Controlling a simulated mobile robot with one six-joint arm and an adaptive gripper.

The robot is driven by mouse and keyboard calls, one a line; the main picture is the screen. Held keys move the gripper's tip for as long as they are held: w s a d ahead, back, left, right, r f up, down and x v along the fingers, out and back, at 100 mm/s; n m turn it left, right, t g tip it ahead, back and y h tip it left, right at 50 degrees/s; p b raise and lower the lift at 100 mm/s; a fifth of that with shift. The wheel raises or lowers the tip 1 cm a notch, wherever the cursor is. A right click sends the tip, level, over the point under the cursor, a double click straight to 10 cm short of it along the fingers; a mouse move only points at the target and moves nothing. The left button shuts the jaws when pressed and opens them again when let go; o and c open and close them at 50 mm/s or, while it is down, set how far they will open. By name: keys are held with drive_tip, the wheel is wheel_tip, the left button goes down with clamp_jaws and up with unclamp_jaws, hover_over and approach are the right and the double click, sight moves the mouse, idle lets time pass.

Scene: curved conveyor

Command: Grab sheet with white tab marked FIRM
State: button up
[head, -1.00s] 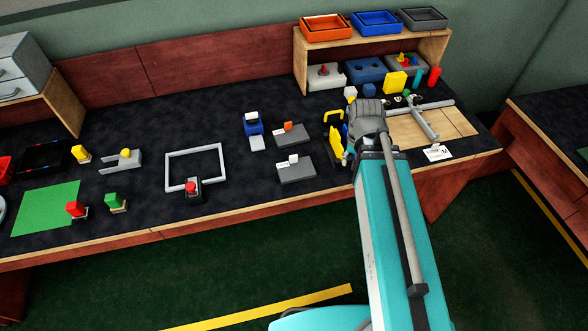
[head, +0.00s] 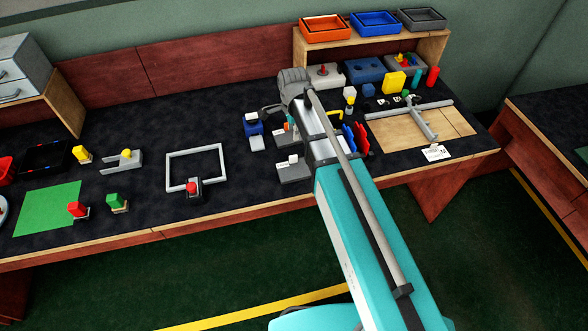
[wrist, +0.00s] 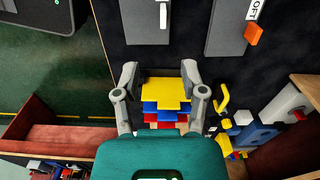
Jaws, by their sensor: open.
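A dark grey sheet with a white tab (head: 293,159) lies flat on the bench, left of my arm in the head view. In the wrist view its white tab (wrist: 163,14) shows at the top edge; no word on it can be read. A similar grey sheet with an orange tab (wrist: 253,35) lies beside it, with a label ending in "OFT". My gripper (wrist: 160,80) is open and empty. In the wrist view its fingers frame a stack of yellow, blue and red sheets (wrist: 165,92) seen below. My arm partly hides the grey sheets in the head view.
A yellow handle (wrist: 222,97) stands close to the right finger in the wrist view. A blue block with a white top (head: 252,124) is left of the grey sheets. A grey frame (head: 195,150) lies farther left. Shelf trays (head: 325,34) stand at the back.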

sight(292, 156)
drive_tip(key=shift+w+a+m, duration=0.2)
drive_tip(key=shift+a+m, duration=0.1)
drive_tip(key=shift+a, duration=0.2)
wheel_tip(292, 156, down, 9)
drive_tip(key=b, duration=0.8)
drive_tip(key=shift+r+b, duration=0.2)
drive_tip(key=shift+b, duration=0.1)
drive_tip(key=shift+f, duration=0.1)
idle(0.3)
drive_tip(key=shift+s+d+f+b, duration=0.1)
drive_tip(key=shift+f+b, duration=2.4)
drive_tip(key=shift+b, duration=0.1)
clamp_jaws()
